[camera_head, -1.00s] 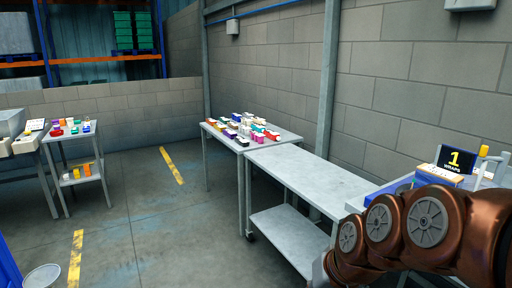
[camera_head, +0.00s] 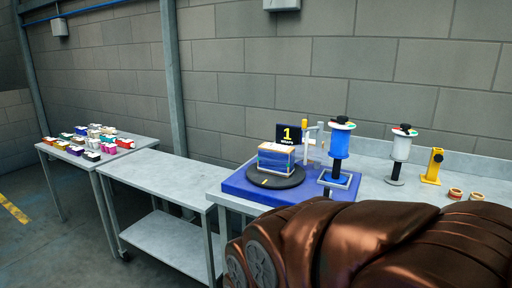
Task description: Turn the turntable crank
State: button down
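The round black turntable (camera_head: 277,180) sits on a blue base (camera_head: 238,187) on the grey workbench. A box (camera_head: 275,161) with a tan top and blue and white sides stands on it. A small upright part with a yellow top (camera_head: 304,124), possibly the crank handle, stands just behind and right of the box; its lower part is partly hidden. A black display (camera_head: 288,134) behind the box reads "1 WRAPS". My bronze arm fills the lower right; my gripper is out of view.
A blue film roll (camera_head: 338,145) and a white roll (camera_head: 400,148) stand on posts to the right. A yellow bracket (camera_head: 433,167) and tan rings (camera_head: 455,193) are farther right. An empty steel table (camera_head: 160,176) adjoins at left; beyond it a table (camera_head: 134,150) holds small boxes.

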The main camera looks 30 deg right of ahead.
aim_at(327, 193)
jog(key=u, duration=0.15)
jog(key=k, duration=0.35)
jog(key=z, duration=1.3)
jog(key=i, duration=1.8)
jog(key=u, duration=0.65)
